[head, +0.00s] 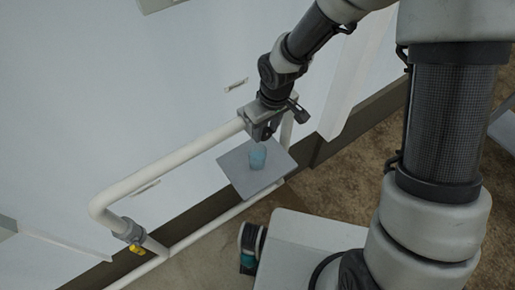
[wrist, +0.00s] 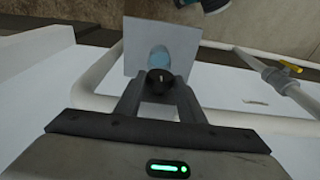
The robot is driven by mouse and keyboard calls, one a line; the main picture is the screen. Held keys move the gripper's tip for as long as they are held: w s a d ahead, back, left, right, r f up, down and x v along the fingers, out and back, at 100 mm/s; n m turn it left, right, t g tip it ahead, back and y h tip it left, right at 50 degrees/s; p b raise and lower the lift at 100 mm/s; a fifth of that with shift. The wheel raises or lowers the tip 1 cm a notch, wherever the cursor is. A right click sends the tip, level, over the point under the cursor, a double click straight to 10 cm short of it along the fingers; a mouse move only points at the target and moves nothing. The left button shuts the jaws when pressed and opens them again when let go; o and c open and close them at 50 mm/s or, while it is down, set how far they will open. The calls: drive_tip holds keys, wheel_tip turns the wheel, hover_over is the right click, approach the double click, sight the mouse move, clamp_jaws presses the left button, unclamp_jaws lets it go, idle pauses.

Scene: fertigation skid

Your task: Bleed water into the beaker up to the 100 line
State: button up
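The beaker (head: 257,155) is a small, clear, bluish cup standing on a grey square plate (head: 236,170) below the pipe. It also shows in the wrist view (wrist: 159,54), partly hidden behind a dark round tap knob (wrist: 159,82). The beaker's marks and water level are too small to read. My gripper (head: 268,128) is at the pipe, just above the beaker. In the wrist view the fingers of my gripper (wrist: 160,90) stand on both sides of the knob with no clear gap, and look shut on it. The tap's outlet and any stream are hidden.
A white pipe (head: 165,165) runs along the white wall panel, with a yellow-handled valve (head: 137,249) at lower left. The yellow handle also shows in the wrist view (wrist: 290,66). Brown floor (head: 345,185) lies open to the right of the plate.

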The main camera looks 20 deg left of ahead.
drive_tip(key=o, duration=0.4)
drive_tip(key=shift+r, duration=0.1)
drive_tip(key=shift+o, duration=0.2)
wheel_tip(320, 180, up, 17)
drive_tip(key=s+d+p, duration=0.1)
drive_tip(key=d, duration=0.1)
drive_tip(key=shift+s+p, duration=0.35)
